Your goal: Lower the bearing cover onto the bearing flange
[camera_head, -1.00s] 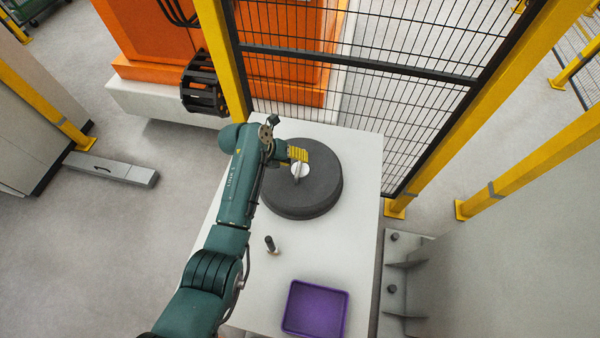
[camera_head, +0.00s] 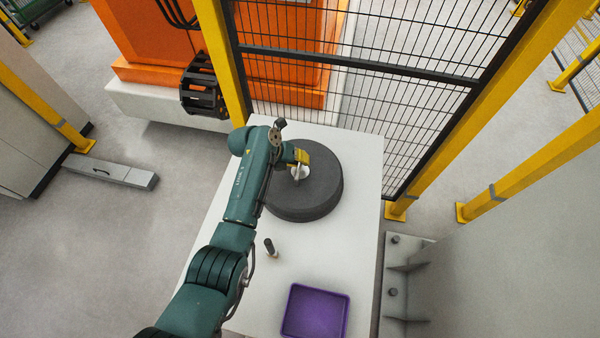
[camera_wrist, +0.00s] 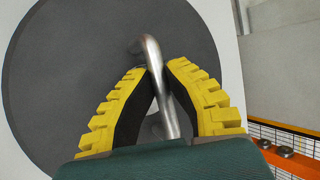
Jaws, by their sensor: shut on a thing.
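My gripper (camera_head: 300,158) is over the thick dark grey round disc (camera_head: 322,190) on the white table. In the wrist view its yellow fingers (camera_wrist: 162,70) are shut on a bent shiny metal handle (camera_wrist: 152,52). A small pale round piece (camera_head: 300,174) shows below the fingers at the disc's middle.
A purple tray (camera_head: 315,312) is at the table's near end. A small dark upright peg (camera_head: 269,246) stands left of it. The white table (camera_head: 355,245) is clear right of the disc. A black mesh fence (camera_head: 370,110) with yellow posts stands behind.

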